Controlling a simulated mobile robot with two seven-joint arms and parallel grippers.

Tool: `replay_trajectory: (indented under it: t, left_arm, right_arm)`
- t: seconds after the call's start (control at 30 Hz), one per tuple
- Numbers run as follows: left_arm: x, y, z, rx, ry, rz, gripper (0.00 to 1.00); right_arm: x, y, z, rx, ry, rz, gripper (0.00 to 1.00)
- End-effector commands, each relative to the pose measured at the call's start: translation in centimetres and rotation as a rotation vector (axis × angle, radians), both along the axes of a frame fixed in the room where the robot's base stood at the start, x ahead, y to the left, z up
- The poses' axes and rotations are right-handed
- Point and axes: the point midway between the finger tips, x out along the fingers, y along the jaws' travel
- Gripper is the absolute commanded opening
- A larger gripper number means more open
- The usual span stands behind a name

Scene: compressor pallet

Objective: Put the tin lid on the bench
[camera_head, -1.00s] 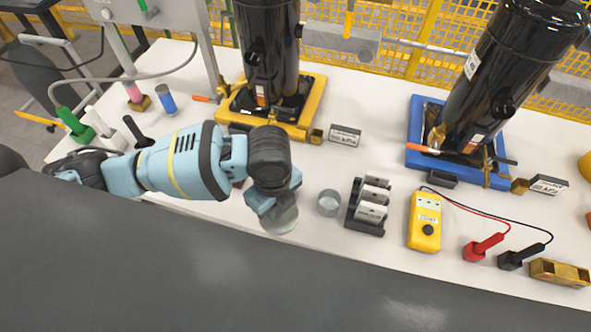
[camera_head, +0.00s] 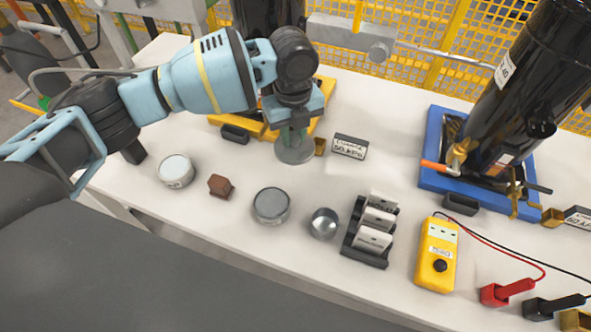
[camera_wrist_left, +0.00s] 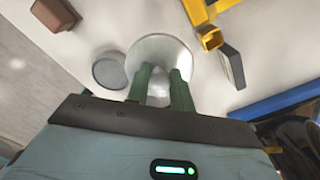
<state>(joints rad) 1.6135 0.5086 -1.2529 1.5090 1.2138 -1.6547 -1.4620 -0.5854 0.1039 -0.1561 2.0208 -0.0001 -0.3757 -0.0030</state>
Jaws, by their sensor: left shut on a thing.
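My left gripper (camera_head: 294,137) points down over the bench and is shut on the tin lid (camera_head: 295,152), a thin round grey disc. In the left wrist view, the green fingers (camera_wrist_left: 161,88) close on a pale part at the middle of the lid (camera_wrist_left: 160,48). I cannot tell whether the lid touches the bench (camera_head: 340,188). A round grey tin (camera_head: 271,206) stands nearer the bench's front edge, apart from the lid; it also shows in the left wrist view (camera_wrist_left: 109,71). My right gripper is not in view.
Behind the lid are the yellow pallet (camera_head: 323,92) and a label block (camera_head: 349,146). A brown block (camera_head: 221,186), a white-topped tin (camera_head: 176,171), a small metal cup (camera_head: 323,223) and a black rack (camera_head: 362,254) stand along the front.

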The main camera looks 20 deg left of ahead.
Motion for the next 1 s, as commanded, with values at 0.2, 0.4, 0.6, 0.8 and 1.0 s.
replay_trajectory:
  t: [0.2, 0.4, 0.6, 0.8, 1.0]
  left_arm:
    - [-0.1, 0.0, -3.6, 0.002, 0.003, 0.001, 0.0]
    - [-0.1, 0.0, -4.7, 0.001, 0.001, 0.0, 0.0]
    - [-0.1, 0.0, -5.9, 0.003, 0.004, 0.001, 0.0]
    - [-0.2, 0.0, -8.9, 0.003, 0.004, 0.0, 0.0]
    - [-0.1, 0.0, -9.7, 0.002, 0.001, 0.001, 0.0]
  right_arm:
    - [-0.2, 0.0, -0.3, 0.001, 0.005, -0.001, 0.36]
    - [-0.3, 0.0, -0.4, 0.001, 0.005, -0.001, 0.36]
    - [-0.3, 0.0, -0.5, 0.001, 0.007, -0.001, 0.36]
    - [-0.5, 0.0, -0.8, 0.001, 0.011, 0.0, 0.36]
    - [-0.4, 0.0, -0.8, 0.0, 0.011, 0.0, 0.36]
